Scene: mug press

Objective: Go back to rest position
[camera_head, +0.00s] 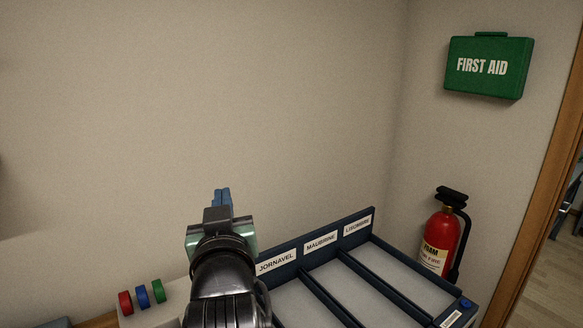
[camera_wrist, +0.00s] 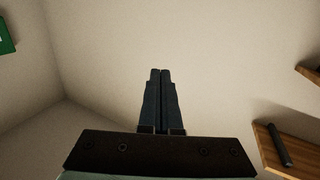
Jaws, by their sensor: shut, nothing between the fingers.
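My gripper (camera_head: 222,192) is raised in front of the bare wall in the head view, with its blue fingers pointing up and away. In the wrist view its two dark fingers (camera_wrist: 160,72) lie side by side, shut, with nothing between them. My gripper touches nothing that I can see. My arm rises from the bottom of the head view and hides part of the bench behind it.
A dark blue sorting tray (camera_head: 318,282) with labelled lanes stands right of my arm. Red, green and blue buttons (camera_head: 142,296) are at lower left. A fire extinguisher (camera_head: 441,238) and a green first aid box (camera_head: 488,66) are at right. A wooden shelf (camera_wrist: 290,150) shows in the wrist view.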

